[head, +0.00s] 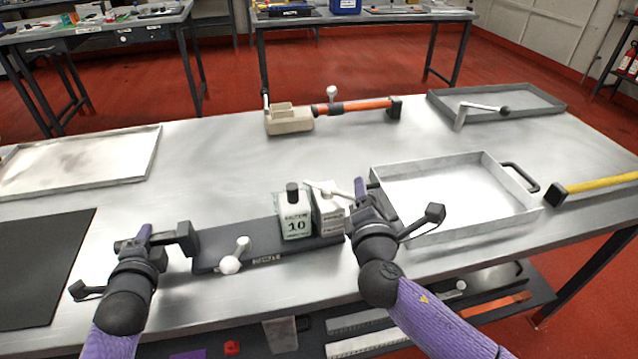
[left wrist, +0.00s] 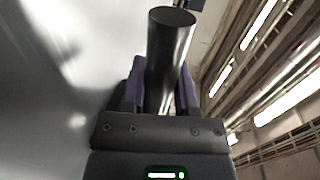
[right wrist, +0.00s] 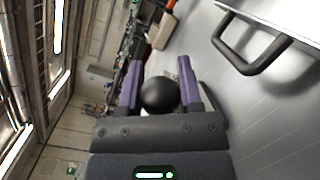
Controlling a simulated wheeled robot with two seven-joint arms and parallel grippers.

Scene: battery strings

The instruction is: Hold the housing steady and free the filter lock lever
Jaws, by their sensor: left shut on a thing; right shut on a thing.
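The housing is a long dark grey base (head: 212,243) near the table's front edge. A bottle marked 10 (head: 296,222) and a pale block (head: 331,217) stand on it. My left gripper (head: 182,238) is at the housing's left end, shut on its black round handle (left wrist: 170,45). My right gripper (head: 358,192) is beside the pale block. It is shut on the lever's black ball knob (right wrist: 160,95), seen between its fingers in the right wrist view. The lever's pale arm (head: 326,188) runs across the block's top. The knob is mostly hidden in the head view.
A short pale lever (head: 240,250) with a white knob is on the base's left part. An empty grey tray (head: 455,190) is close right of my right gripper. A beige block (head: 288,121) with an orange tube stands behind. Clear table lies behind the housing.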

